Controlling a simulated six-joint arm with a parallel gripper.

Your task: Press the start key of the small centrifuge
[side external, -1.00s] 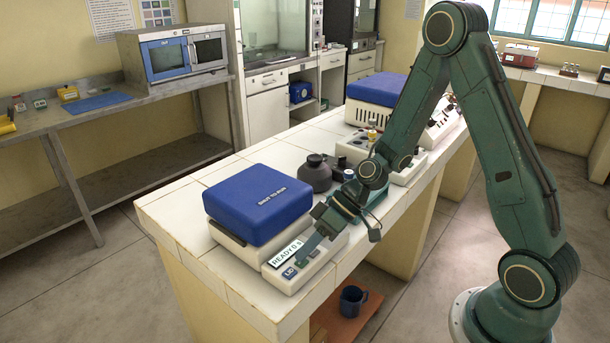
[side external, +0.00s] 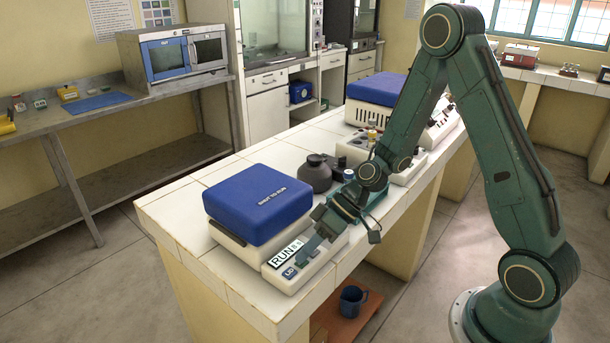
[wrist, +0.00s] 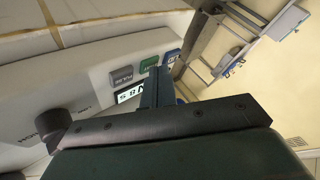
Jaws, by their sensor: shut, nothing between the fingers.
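The small centrifuge has a blue lid (side external: 258,203), which is down, and a pale sloping front panel. Its display (side external: 285,253) reads RUN with a small number beside it. My gripper (side external: 301,260) is shut and empty, pointing down at the panel. In the wrist view its fingertips (wrist: 158,73) are at the green key's edge and hide part of the display; contact cannot be told.
A dark round-bodied vessel (side external: 315,173) stands behind the centrifuge, close to my wrist. Another blue-lidded device (side external: 375,90) stands farther along the tiled bench. A blue mug (side external: 352,301) is on a low shelf below. The bench's left front corner is clear.

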